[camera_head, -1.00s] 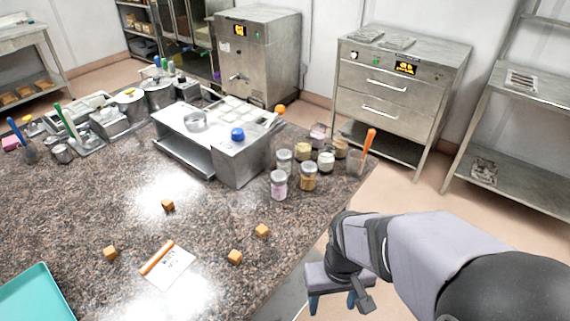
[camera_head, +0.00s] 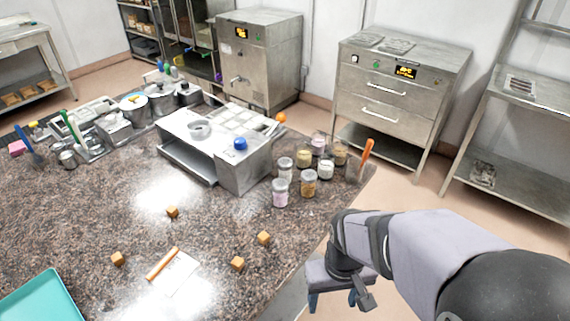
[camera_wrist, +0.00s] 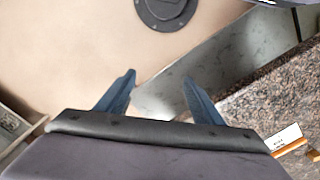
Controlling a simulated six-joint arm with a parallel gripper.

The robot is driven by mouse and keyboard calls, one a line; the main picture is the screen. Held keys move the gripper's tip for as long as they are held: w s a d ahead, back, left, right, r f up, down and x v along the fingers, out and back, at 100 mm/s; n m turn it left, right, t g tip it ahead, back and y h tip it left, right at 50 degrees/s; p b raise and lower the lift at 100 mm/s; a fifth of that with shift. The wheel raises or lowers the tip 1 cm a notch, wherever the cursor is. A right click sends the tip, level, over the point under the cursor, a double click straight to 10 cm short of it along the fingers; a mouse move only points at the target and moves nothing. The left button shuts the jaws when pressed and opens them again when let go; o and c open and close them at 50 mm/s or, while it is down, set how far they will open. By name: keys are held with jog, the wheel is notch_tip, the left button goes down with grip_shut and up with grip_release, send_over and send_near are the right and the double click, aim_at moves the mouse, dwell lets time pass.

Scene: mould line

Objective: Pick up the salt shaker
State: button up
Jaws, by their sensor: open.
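A cluster of small lidded jars stands upright near the right edge of the speckled counter. One with white contents (camera_head: 326,169) may be the salt shaker, but I cannot read any label. A pinkish jar (camera_head: 280,192), a golden-brown one (camera_head: 308,183) and several others stand close around it. My gripper (camera_head: 332,303) is low, in front of the jars and off the counter's right edge, apart from them. In the wrist view my gripper (camera_wrist: 160,76) has its two blue fingers spread and empty above the floor; no jar shows there.
A steel topping station (camera_head: 240,168) stands left of the jars, and a cup with an orange-handled tool (camera_head: 366,150) right of them. Small orange cubes (camera_head: 237,263), a paper card (camera_head: 177,275) and a teal tray (camera_head: 40,303) lie on the front counter. The counter edge (camera_wrist: 240,102) is beside my gripper.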

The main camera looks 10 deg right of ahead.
notch_tip(320, 180, up, 11)
jog(key=w+n+h+p, duration=0.1)
jog(key=w+n+p, duration=0.15)
jog(key=p, duration=0.65)
jog(key=n+t+h+b, duration=0.7)
jog(key=n+t+b, duration=0.65)
jog(key=n, duration=1.35)
send_near(282, 166)
jog(key=shift+g, duration=0.95)
jog(key=shift+w+d+p, duration=0.2)
jog(key=shift+w+d, duration=0.15)
jog(key=shift+w, duration=0.35)
jog(key=shift+w+d+p, duration=0.15)
jog(key=shift+w+d, duration=0.15)
jog(key=shift+w, duration=0.45)
jog(key=shift+w+d+p, duration=0.2)
jog(key=shift+w+d, duration=0.15)
jog(key=shift+w, duration=0.35)
jog(key=shift+w+d+f+p, duration=0.1)
jog(key=shift+w+d+p, duration=0.3)
jog(key=shift+p, duration=0.15)
jog(key=shift+p+x, duration=0.85)
jog(key=shift+x, duration=1.15)
